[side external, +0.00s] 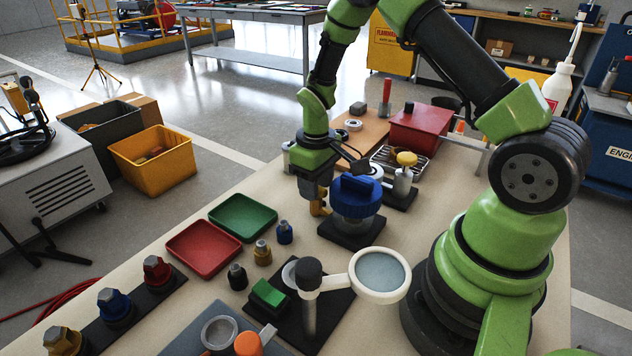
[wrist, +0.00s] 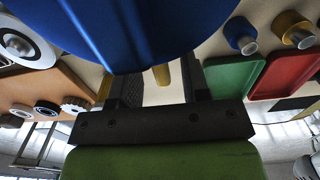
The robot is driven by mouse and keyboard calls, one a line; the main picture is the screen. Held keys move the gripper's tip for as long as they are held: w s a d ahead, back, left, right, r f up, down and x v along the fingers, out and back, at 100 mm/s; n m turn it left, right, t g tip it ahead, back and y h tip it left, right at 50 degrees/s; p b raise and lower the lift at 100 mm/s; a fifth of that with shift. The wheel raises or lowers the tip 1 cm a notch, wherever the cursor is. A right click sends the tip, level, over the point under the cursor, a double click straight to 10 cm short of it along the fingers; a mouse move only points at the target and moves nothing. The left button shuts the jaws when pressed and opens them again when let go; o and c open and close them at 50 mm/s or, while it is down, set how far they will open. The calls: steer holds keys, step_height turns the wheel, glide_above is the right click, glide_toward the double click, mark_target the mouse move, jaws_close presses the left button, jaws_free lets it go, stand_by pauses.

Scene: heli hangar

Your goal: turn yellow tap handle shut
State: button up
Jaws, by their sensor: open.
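My gripper (side external: 318,204) points down at the left side of a large blue round top (side external: 356,193), which sits on a grey body over a dark base (side external: 350,236). In the wrist view the fingers (wrist: 162,80) are apart, with a small yellow piece (wrist: 161,74) showing in the gap beyond them, beside the blue top (wrist: 140,30). I cannot tell whether that piece is a tap handle or whether a finger touches it. A yellow knob (side external: 406,158) stands on a silver post behind and right of the blue top.
Green (side external: 243,217) and red (side external: 204,249) trays lie left of the gripper, with small capped fittings near them. A magnifier (side external: 380,273) stands in front. A red box (side external: 420,129) and a wooden board (side external: 360,138) are behind.

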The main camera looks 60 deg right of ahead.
jaws_close()
steer(key=shift+n, duration=0.4)
steer(key=n, duration=0.3)
steer(key=shift+n, duration=2.5)
jaws_free()
